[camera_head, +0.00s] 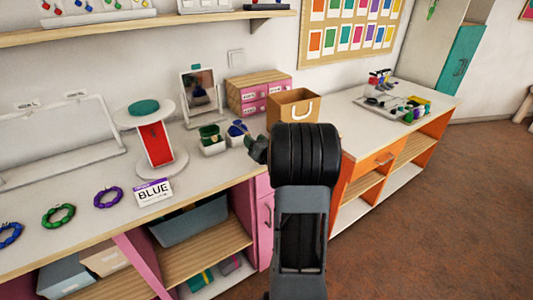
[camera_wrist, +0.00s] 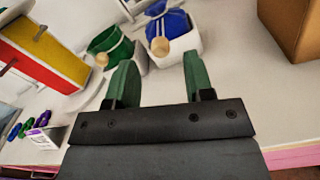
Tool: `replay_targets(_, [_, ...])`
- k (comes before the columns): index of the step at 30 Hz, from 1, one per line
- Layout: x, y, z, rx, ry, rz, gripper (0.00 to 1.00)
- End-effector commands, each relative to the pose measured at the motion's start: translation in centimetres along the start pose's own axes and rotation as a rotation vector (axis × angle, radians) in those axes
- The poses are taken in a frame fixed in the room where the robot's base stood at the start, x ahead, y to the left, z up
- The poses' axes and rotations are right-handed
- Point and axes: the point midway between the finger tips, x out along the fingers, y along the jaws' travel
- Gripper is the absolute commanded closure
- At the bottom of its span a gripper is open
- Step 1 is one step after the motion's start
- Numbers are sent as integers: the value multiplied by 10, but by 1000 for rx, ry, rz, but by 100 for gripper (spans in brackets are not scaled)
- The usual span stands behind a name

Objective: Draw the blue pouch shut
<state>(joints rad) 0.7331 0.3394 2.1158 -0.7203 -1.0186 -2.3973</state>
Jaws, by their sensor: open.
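The blue pouch (camera_head: 237,129) sits in a small white holder on the counter, right beside a green pouch (camera_head: 209,133) in a similar white holder. In the wrist view the blue pouch (camera_wrist: 168,25) is at the top centre, with a round wooden bead (camera_wrist: 160,46) on its front. The green pouch (camera_wrist: 108,42) is to its left, also with a wooden bead. My gripper (camera_wrist: 157,72) has its two green fingers apart, with nothing between them. The fingers point toward the blue pouch and appear short of it. In the head view my arm hides part of the gripper.
A brown paper bag (camera_head: 292,107) stands just right of the pouches. A mirror (camera_head: 200,90) and pink drawers (camera_head: 262,93) stand behind. Bead bracelets lie along the front.

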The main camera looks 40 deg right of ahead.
Motion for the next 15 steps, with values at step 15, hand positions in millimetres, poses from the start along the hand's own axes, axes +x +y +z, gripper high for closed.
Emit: replay_targets(15, [-92,-1,0,-1,-2,-2,52])
